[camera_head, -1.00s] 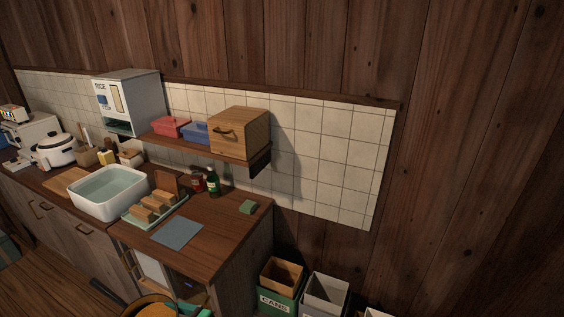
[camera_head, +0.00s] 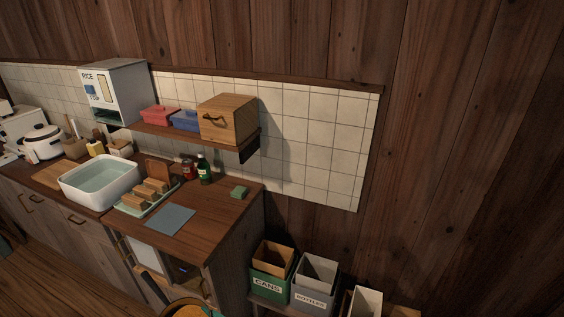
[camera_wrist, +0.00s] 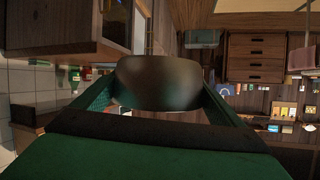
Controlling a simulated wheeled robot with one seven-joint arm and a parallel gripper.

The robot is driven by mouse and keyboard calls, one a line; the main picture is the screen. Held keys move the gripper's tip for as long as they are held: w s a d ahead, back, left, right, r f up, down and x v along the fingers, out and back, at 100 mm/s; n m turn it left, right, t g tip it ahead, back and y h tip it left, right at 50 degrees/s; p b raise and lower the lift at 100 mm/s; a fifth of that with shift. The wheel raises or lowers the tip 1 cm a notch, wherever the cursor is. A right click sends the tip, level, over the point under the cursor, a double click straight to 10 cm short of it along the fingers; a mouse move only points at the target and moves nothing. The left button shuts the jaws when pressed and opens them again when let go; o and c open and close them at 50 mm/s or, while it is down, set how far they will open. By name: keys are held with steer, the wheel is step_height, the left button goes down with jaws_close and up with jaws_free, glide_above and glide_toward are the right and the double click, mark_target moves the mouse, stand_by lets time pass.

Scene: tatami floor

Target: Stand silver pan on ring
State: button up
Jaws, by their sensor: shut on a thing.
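My gripper (camera_wrist: 158,98) has green fingers and is shut on a dark, rounded, dull metallic thing (camera_wrist: 160,80) in the wrist view. I take this to be the silver pan, though its full shape is hidden. In the head view a round, dark-rimmed thing with an orange inside (camera_head: 188,312) is cut off by the bottom edge. A dark handle-like bar (camera_head: 155,287) points up and left from it; I cannot tell whether it is the held pan. I cannot make out a ring in either view.
The wooden counter (camera_head: 215,217) holds a white basin (camera_head: 98,182), a rack of brown blocks (camera_head: 148,195), a blue-grey mat (camera_head: 170,218), bottles and a green sponge (camera_head: 239,192). A shelf (camera_head: 190,137) hangs above. Bins (camera_head: 270,280) stand right of the counter.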

steer(key=w+d+f+m+t+h, duration=0.2)
steer(key=d+f+m+h, duration=0.3)
steer(key=d+f, duration=0.6)
steer(key=w+d+f+m+t+h, duration=0.3)
steer(key=w+d+f+m+h, duration=0.1)
steer(key=d+f, duration=0.8)
step_height(320, 180, down, 3)
steer(key=shift+d+f+m+t+h, duration=0.15)
steer(key=shift+m+t+h, duration=0.15)
steer(key=shift+m+h, duration=0.65)
steer(key=shift+w+d, duration=0.15)
